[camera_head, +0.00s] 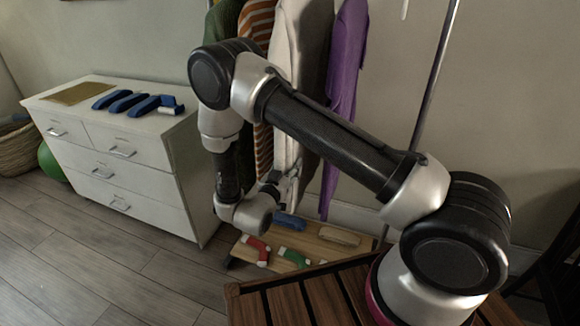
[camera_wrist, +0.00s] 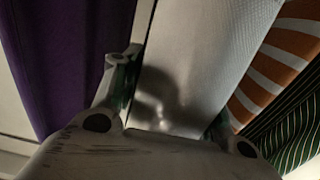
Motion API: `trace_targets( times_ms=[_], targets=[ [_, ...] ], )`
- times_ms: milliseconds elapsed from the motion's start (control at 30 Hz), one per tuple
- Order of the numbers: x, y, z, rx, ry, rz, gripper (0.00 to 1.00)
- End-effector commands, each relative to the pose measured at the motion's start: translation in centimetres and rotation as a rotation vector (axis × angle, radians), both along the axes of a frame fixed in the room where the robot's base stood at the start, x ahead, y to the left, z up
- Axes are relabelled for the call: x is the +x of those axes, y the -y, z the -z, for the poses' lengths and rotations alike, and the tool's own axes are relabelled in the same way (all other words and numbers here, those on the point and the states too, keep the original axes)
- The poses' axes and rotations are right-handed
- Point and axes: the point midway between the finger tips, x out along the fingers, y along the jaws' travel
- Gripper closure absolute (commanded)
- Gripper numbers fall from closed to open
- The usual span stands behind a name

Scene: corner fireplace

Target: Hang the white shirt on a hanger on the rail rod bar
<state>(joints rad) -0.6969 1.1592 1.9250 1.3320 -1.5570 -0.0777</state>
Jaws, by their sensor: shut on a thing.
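The white shirt (camera_head: 300,45) hangs among other garments at the top middle of the head view, between an orange striped one and a purple one. It also fills the middle of the wrist view (camera_wrist: 205,50). My gripper (camera_head: 287,184) is at the shirt's lower part, its fingers shut on the white cloth. In the wrist view my gripper (camera_wrist: 170,105) has a finger on each side of the cloth. The shirt's top, any hanger and the rail's bar are outside the frames.
The purple garment (camera_head: 345,95) and orange striped garment (camera_head: 262,140) hang close beside the shirt. A slanting metal pole (camera_head: 433,80) stands right. A white dresser (camera_head: 130,175) stands left. Shoes, including a red one (camera_head: 256,250), lie on a low wooden shelf (camera_head: 335,256).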

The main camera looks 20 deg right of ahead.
Motion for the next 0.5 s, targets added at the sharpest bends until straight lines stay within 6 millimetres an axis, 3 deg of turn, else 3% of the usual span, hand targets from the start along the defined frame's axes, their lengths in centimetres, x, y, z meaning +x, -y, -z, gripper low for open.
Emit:
trace_targets(
  times_ms=[500],
  targets=[
    [-1.1,-0.8,-0.1,-0.001,0.001,-0.002,0.94]
  ],
)
